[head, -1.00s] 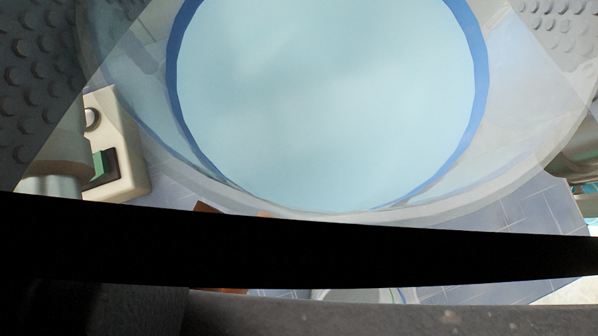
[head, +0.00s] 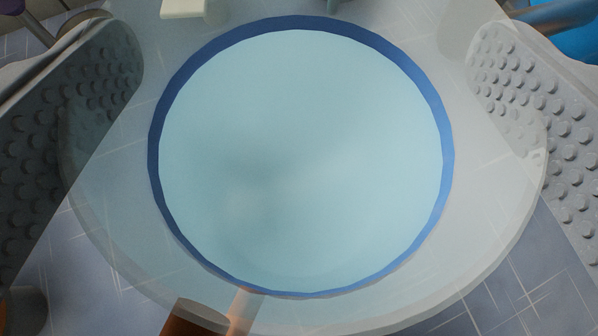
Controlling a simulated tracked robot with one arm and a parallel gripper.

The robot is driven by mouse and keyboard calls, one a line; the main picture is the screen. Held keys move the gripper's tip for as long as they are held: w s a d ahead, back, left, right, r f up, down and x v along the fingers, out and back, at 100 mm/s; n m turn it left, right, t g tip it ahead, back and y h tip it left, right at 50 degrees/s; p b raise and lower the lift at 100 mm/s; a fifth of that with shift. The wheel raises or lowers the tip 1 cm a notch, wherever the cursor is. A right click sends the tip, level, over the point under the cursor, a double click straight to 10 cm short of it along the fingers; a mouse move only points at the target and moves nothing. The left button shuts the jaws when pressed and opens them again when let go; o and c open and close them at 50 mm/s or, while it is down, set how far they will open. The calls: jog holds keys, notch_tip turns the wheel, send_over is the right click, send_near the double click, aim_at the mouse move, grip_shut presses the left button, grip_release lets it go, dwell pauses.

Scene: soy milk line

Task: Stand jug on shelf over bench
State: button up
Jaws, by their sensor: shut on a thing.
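A clear jug (head: 510,190) fills the middle of the head view, seen close up. It has a see-through outer wall, a dark blue ring (head: 153,165) and a pale blue round area (head: 300,150) inside the ring. My gripper (head: 305,110) has one grey, studded finger on the left of the jug and one on the right, and is shut on it. The jug covers much of what lies beyond. I cannot pick out the shelf or the bench in this view.
Grey-blue tiles (head: 490,285) show below and through the jug. A brown cylinder (head: 195,316) is at the bottom edge. A cream object (head: 185,8) is cut off at the top. A bright blue thing (head: 580,42) sits in the top right corner.

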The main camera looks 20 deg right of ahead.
aim_at(300, 80)
jog(key=shift+f, duration=2.15)
jog(key=o, duration=1.8)
jog(key=v, duration=1.2)
jog(key=shift+a, duration=0.1)
